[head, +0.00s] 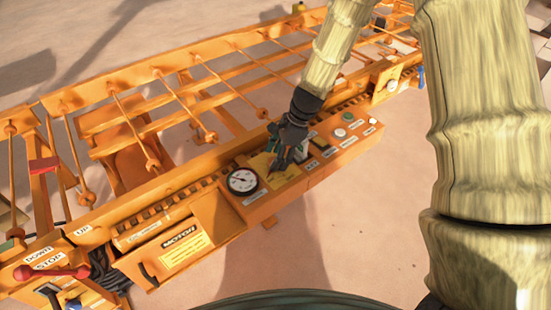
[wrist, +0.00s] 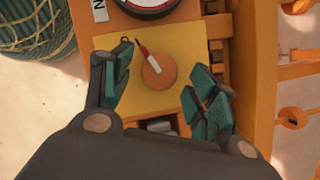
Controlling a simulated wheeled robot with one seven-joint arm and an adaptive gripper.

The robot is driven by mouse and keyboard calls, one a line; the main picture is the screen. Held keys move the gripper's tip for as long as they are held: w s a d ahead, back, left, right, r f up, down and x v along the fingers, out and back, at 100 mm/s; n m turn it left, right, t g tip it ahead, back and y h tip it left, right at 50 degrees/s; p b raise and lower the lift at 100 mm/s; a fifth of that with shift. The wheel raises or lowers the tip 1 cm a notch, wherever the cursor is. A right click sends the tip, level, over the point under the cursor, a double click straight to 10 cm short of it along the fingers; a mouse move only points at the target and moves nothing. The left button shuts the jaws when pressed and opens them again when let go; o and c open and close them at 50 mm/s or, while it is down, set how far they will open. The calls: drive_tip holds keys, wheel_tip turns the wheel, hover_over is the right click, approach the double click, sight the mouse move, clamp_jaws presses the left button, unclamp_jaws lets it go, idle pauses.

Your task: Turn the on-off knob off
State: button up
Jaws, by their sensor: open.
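The on-off knob (wrist: 160,76) is a round orange disc with a red and white pointer. It sits on a yellow plate (wrist: 107,45), which also shows on the orange control panel in the head view (head: 262,163). In the wrist view the pointer aims up and to the left. My gripper (wrist: 158,70) is open, with one teal-padded finger on each side of the knob and visible gaps between. In the head view my gripper (head: 284,160) is over the panel and hides the knob. I cannot tell its height above the plate.
A round gauge (head: 242,181) is left of the yellow plate. Several buttons, including a green one (head: 340,132), are to the right. An orange box labelled MOTOR (head: 184,245) and a red lever (head: 52,272) are at the lower left. Orange rails (head: 190,185) run behind the panel.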

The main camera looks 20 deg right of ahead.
drive_tip(key=shift+a+f, duration=0.25)
drive_tip(key=shift+f, duration=0.3)
drive_tip(key=c, duration=1)
